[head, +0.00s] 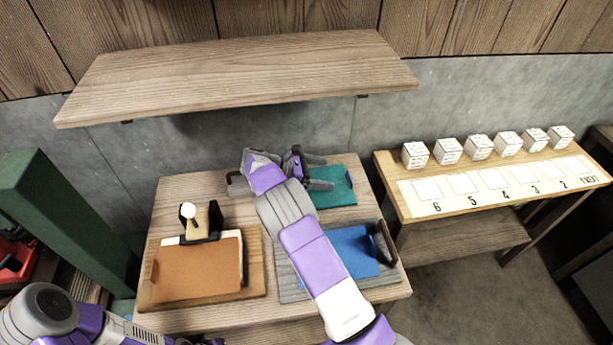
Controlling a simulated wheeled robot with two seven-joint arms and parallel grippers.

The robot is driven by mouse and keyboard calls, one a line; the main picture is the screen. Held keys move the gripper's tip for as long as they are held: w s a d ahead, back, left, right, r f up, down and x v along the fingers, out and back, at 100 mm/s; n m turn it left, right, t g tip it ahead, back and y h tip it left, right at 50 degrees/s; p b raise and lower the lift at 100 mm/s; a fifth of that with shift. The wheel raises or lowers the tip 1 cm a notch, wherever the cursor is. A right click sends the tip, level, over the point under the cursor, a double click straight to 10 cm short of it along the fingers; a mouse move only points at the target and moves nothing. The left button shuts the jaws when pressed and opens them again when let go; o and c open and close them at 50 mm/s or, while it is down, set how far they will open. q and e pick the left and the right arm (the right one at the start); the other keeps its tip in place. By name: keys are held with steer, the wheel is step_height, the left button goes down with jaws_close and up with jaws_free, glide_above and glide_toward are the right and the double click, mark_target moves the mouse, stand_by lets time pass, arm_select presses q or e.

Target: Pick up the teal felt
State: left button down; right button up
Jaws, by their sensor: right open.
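The teal felt (335,193) lies flat at the back right of the wooden table, with a dark upright piece at its right edge. My right gripper (308,174) is open at the felt's left side, and it and my wrist hide the felt's left part. I cannot tell whether the fingers touch the felt. My left arm shows only at the bottom left edge, and its gripper jaws are out of the picture.
A blue sheet (352,250) on a grey board lies at the front right, partly under my right arm. An orange-brown sheet (198,270) lies on a board at left. A wooden shelf (240,75) hangs above. Several white cubes (479,147) stand on a side bench (390,180).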

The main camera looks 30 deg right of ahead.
mark_target(348, 178)
steer(key=shift+d+f, duration=0.2)
steer(key=shift+d, duration=0.25)
steer(key=shift+s+d+f+b, duration=0.15)
steer(key=shift+s+d+b, duration=0.15)
steer(key=shift+s+d, duration=0.4)
steer(key=x, duration=0.1)
steer(key=b+x, duration=0.1)
steer(key=x, duration=0.2)
steer(key=shift+w+d+f, duration=0.15)
steer(key=shift+d+f, duration=0.2)
steer(key=shift+f, duration=0.1)
steer(key=c, duration=1.2)
